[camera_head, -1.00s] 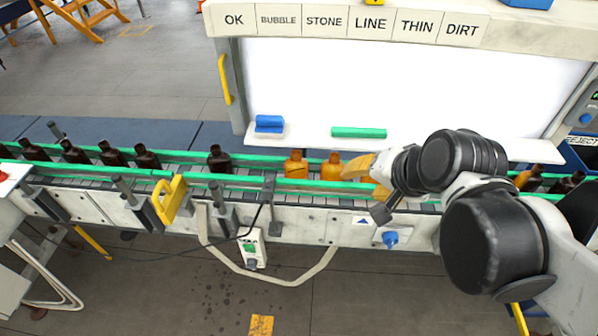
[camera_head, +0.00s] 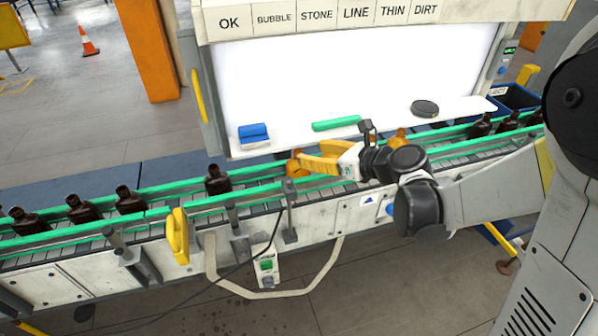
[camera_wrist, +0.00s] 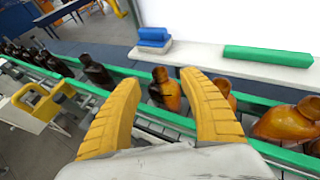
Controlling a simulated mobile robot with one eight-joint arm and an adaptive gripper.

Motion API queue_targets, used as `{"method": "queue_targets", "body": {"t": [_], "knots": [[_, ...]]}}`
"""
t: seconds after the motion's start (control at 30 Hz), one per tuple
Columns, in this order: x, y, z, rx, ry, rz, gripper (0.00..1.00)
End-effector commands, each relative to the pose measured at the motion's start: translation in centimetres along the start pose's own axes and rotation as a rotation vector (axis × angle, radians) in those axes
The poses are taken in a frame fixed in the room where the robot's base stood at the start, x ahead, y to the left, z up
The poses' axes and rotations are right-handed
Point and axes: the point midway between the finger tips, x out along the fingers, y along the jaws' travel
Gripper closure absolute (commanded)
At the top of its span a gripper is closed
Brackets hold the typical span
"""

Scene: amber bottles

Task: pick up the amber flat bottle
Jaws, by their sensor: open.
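Amber bottles stand on the conveyor; which one is the flat bottle I cannot tell for sure. One amber bottle (camera_wrist: 166,92) shows upright between the yellow fingers of my gripper (camera_wrist: 160,82) in the wrist view, with a gap to each finger. In the head view this bottle (camera_head: 293,166) is partly hidden by my gripper (camera_head: 308,162). My gripper is open and holds nothing. A second amber bottle (camera_wrist: 226,93) is partly behind the right finger.
Green rails (camera_head: 140,192) run along both sides of the conveyor. Dark brown bottles (camera_head: 217,180) stand to the left, others (camera_head: 480,126) to the right. A blue block (camera_head: 253,133), a green bar (camera_head: 336,123) and a dark disc (camera_head: 425,108) lie on the white ledge behind.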

Motion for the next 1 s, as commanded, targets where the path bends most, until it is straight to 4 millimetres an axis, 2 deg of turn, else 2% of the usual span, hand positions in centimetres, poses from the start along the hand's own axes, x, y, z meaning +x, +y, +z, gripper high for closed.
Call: {"method": "queue_targets", "body": {"t": [0.23,0.5,0.73,0.77,0.9,1.0], "knots": [[1.8,0.0,-0.2,-0.003,0.000,0.000,0.50],[5.8,0.0,-0.6,-0.004,0.001,0.001,0.50],[6.0,-0.1,-0.5,-0.003,0.001,-0.001,0.50],[6.0,-0.1,-0.5,-0.003,0.001,-0.001,0.54],[6.0,-0.1,-0.5,-0.003,0.001,-0.001,0.97],[6.0,-0.1,-0.5,-0.003,0.001,-0.001,1.00]]}}
